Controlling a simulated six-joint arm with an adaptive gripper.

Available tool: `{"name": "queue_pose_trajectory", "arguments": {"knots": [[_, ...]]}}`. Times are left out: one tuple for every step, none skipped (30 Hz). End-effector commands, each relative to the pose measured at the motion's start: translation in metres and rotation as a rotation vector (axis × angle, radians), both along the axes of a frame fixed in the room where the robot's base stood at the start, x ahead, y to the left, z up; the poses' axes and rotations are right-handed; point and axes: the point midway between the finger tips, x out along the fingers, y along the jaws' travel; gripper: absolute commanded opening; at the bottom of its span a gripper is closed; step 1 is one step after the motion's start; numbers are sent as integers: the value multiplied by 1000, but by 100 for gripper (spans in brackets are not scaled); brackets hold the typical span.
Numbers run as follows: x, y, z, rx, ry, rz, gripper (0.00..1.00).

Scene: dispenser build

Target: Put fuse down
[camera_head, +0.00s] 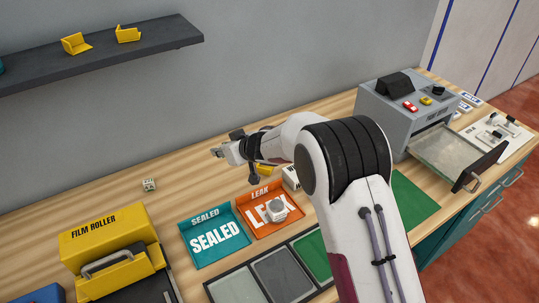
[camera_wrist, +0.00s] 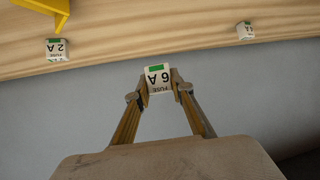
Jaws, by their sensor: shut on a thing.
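My gripper (camera_head: 221,151) is shut on a white fuse with a green mark. In the wrist view the fuse (camera_wrist: 159,79) reads 6 A, upside down, between the two fingertips (camera_wrist: 158,90). It is held above the wooden table, apart from it. A second fuse, marked 2 A (camera_wrist: 57,50), stands on the table and shows beside my arm in the head view (camera_head: 291,177). A third fuse (camera_head: 149,185) stands alone on the table at left; it also shows in the wrist view (camera_wrist: 245,31), its label too small to read surely.
A teal SEALED tray (camera_head: 240,254) and an orange LEAK tray (camera_head: 260,233) lie in front; a pale device (camera_head: 276,210) sits in the orange one. A yellow film roller (camera_head: 108,230) stands left, a grey machine with open drawer (camera_head: 425,118) right. Table around the lone fuse is clear.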

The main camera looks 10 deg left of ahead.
Motion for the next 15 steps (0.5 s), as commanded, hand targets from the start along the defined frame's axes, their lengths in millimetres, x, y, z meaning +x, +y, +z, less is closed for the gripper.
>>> {"name": "queue_pose_trajectory", "arguments": {"knots": [[0, 0, 0, 0, 0, 0, 8], [0, 0, 0, 0, 0, 0, 8], [0, 0, 0, 0, 0, 0, 8], [0, 0, 0, 0, 0, 0, 8], [0, 0, 0, 0, 0, 0, 8], [1, -1, 0, 0, 0, -1, 8], [2, -2, 0, 0, 0, -4, 8], [3, -3, 0, 0, 0, -5, 8], [4, -5, 0, 0, 0, -9, 8], [6, -8, 0, 0, 0, -12, 8], [8, -10, 0, 0, 0, -17, 8], [11, -14, 0, 1, -1, -23, 8], [15, -18, 1, 0, -1, -30, 8], [18, -23, 1, 0, -1, -37, 8], [23, -30, 2, 1, -2, -48, 8]]}}
